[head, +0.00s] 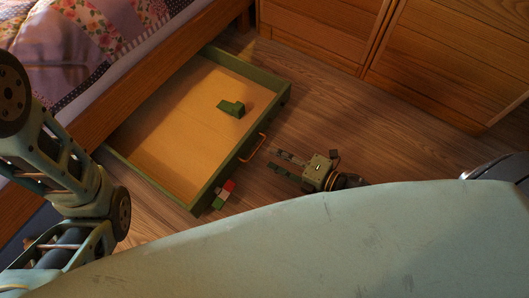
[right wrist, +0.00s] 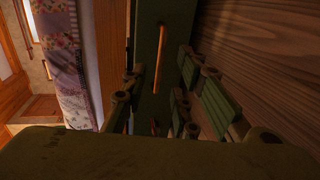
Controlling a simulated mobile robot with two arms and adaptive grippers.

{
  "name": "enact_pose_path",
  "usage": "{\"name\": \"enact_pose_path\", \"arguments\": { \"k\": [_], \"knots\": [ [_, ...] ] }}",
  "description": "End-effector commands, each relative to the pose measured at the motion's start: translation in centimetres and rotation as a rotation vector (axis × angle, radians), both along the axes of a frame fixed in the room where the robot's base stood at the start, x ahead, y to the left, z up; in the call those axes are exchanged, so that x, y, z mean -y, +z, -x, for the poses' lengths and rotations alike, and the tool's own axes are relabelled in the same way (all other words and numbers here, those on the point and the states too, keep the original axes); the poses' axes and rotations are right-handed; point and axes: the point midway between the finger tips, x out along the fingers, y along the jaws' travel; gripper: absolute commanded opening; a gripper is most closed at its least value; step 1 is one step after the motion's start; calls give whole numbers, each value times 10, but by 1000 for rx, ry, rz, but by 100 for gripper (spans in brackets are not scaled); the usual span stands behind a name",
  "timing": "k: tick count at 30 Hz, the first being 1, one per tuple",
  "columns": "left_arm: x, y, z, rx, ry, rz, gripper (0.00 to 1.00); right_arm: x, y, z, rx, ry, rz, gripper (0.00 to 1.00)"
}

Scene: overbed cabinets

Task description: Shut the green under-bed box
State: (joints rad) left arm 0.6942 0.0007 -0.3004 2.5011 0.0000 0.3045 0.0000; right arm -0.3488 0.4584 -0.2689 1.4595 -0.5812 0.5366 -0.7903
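The green under-bed box (head: 190,206) is pulled out from under the bed, and its inside shows. A copper-coloured bar handle (head: 254,149) is on its front. My right gripper (head: 272,160) is low over the floor in front of the box, its fingers pointing at the front near the handle. The fingers are spread with nothing between them in the head view, apart from the box. In the right wrist view the handle (right wrist: 161,58) and the green front (right wrist: 146,45) lie ahead, between the finger sides. My left arm shows at the left; its gripper is out of sight.
A green block-like object (head: 231,108) lies in the box. Small red, white and green blocks (head: 223,194) lie on the floor beside the front corner. The bed (head: 110,98) is at upper left, wooden cabinets (head: 330,35) at the back.

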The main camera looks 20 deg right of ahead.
Motion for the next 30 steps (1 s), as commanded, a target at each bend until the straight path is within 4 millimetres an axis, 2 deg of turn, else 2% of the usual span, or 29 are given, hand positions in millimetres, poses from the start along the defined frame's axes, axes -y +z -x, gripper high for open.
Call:
{"name": "enact_pose_path", "arguments": {
  "k": [3,9,21,30],
  "knots": [
    [0,-14,1,4,0,0,27,-13,-8,-17,3,1,0,27],
    [0,-25,1,2,1,0,27,-29,-12,-38,0,-1,-1,27],
    [0,-27,1,2,0,-1,27,-35,-12,-44,-2,-3,-1,27],
    [0,-27,1,2,0,-1,27,-34,-12,-44,-2,-3,-1,1]
  ]
}}
